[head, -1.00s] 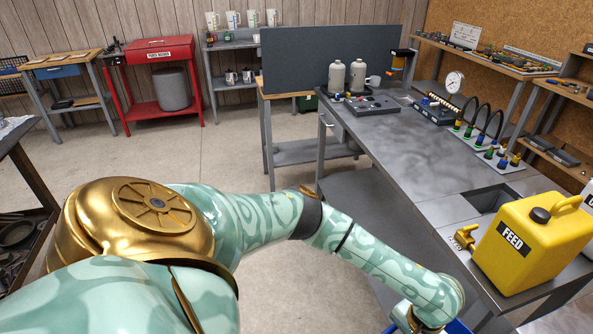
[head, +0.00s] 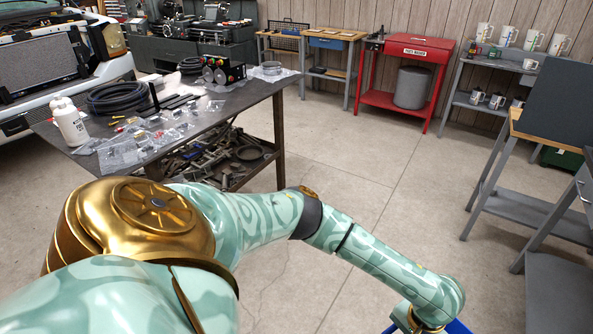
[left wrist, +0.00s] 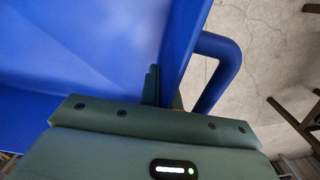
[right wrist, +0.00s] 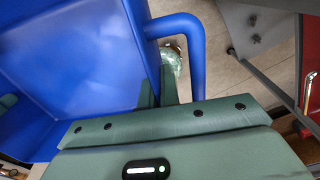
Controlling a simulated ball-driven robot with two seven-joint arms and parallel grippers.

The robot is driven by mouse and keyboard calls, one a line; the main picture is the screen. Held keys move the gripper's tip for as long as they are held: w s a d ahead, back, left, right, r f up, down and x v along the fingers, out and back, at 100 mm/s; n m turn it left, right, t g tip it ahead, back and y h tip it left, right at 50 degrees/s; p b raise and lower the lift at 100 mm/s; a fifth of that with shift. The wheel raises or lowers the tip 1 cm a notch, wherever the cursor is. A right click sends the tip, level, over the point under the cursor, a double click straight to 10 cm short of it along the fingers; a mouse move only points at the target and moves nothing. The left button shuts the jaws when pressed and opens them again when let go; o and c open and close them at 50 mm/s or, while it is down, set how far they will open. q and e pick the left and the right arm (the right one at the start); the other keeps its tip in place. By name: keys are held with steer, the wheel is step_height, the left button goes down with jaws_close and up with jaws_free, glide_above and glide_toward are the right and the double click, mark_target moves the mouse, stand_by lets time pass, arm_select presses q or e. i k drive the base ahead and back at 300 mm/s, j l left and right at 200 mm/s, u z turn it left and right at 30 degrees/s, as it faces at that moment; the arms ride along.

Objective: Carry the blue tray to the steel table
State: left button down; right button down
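The blue tray shows in the left wrist view (left wrist: 90,50) and the right wrist view (right wrist: 80,60). It looks empty where I can see inside. In the head view only a small piece of the tray (head: 458,327) shows at the bottom edge. My left gripper (left wrist: 164,90) is shut on the tray's wall beside a handle. My right gripper (right wrist: 157,88) is shut on another part of the wall, also beside a handle. Both fingertips are hidden from the head view. A dark grey metal table (head: 232,104), probably the steel one, stands at the left.
The metal table carries a black hose coil (head: 118,97), a white bottle (head: 70,122), bags and small parts. Another bench (head: 556,290) is at the right edge. Concrete floor (head: 340,150) is clear between them.

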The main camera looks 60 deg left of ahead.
mark_target(250, 91)
steer(key=i+j+u, duration=0.1)
steer(key=u, duration=0.35)
steer(key=j+u, duration=0.1)
steer(key=u, duration=0.35)
steer(key=i+u, duration=0.15)
steer(key=u, duration=0.35)
steer(key=i, duration=3.05)
steer(key=i+l+u, duration=0.1)
steer(key=i+u, duration=0.2)
steer(key=i, duration=0.2)
steer(key=i+l+u, duration=0.3)
steer(key=i, duration=0.25)
steer(key=j+u, duration=0.1)
steer(key=u, duration=1.5)
